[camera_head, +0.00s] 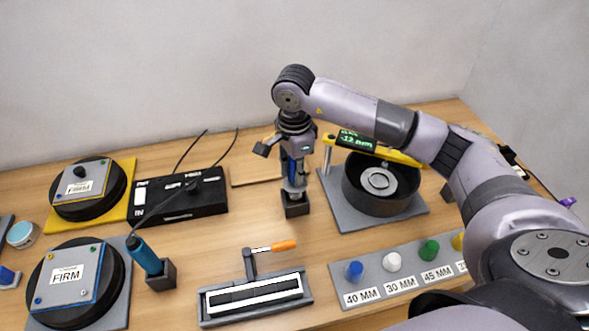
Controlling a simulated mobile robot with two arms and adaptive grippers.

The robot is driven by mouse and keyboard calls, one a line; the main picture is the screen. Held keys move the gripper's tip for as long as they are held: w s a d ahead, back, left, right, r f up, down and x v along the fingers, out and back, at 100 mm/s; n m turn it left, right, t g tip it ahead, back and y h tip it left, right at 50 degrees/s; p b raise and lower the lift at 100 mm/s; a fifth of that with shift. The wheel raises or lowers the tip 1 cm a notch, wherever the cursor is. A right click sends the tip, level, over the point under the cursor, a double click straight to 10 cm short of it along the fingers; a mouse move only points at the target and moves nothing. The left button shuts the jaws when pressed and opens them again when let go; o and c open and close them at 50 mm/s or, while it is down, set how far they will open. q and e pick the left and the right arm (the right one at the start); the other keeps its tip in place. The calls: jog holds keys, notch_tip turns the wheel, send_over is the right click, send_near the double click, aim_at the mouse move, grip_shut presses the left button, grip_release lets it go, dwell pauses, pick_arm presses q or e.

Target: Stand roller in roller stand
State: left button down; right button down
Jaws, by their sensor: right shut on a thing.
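My right gripper (294,182) points down at mid-table, directly above a small dark block-shaped stand (297,208). It is shut on a slim thing with blue on it, mostly hidden by the fingers. The thing's lower end meets or enters the stand; I cannot tell which. Which of these is the task's roller is not clear. My left gripper is not in view.
A blue tool (143,254) leans in another dark stand (166,281), near a black box (206,207) with cables. Round FIRM pads (70,278) stand left. A dark round pan (354,190) stands right, beside my arm. A labelled rack (375,277) holds coloured knobs in front.

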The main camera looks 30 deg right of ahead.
jog(key=shift+f+b, duration=1.75)
jog(key=shift+f, duration=0.45)
jog(key=c, duration=1.2)
grip_release()
jog(key=shift+r, duration=0.15)
